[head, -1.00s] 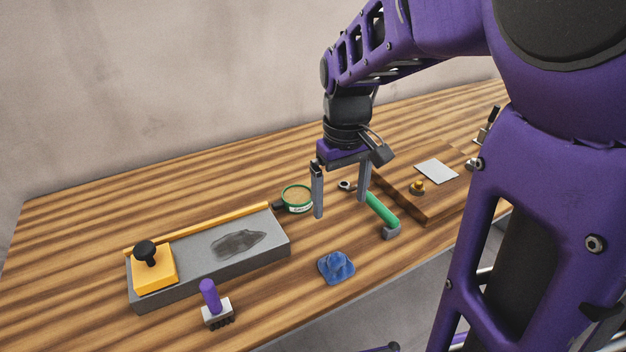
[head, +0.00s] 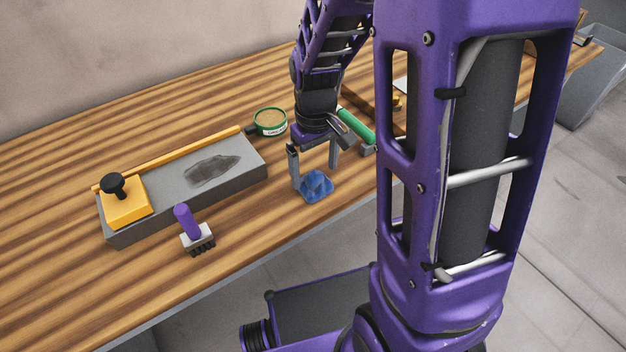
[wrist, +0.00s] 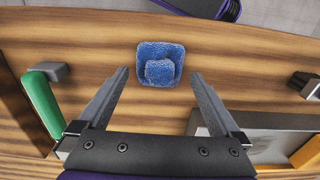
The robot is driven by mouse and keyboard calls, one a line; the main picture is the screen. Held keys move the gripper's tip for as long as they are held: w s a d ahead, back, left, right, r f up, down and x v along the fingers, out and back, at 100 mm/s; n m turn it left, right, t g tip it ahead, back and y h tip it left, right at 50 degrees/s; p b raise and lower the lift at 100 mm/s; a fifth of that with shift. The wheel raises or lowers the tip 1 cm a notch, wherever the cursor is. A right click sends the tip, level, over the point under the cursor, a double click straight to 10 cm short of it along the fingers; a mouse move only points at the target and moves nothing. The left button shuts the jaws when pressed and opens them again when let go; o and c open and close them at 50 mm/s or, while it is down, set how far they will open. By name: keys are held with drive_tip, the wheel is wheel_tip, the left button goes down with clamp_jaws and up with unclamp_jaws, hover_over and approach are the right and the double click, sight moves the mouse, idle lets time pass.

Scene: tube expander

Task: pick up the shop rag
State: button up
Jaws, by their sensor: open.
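The shop rag is a crumpled blue cloth (head: 316,186) on the wooden bench near its front edge. It also shows in the wrist view (wrist: 160,65), at the upper middle, beyond and between the fingertips. My gripper (head: 314,176) is open and empty, with its two fingers pointing down close to the rag. In the wrist view my gripper (wrist: 158,75) has a finger on either side of the line to the rag, with gaps on both sides. I cannot tell how high the fingertips are above the bench.
A green-handled tool (head: 355,125) lies right of the rag. Bare wood surrounds the rag.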

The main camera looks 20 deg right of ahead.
sight(315, 173)
wheel_tip(315, 173, down, 3)
drive_tip(key=shift+r, duration=0.15)
drive_tip(key=c, duration=1.2)
wheel_tip(315, 173, up, 10)
drive_tip(key=shift+r+p, duration=0.1)
drive_tip(key=shift+p, duration=0.85)
drive_tip(key=o, duration=0.8)
drive_tip(key=shift+c, duration=0.2)
drive_tip(key=c, duration=0.6)
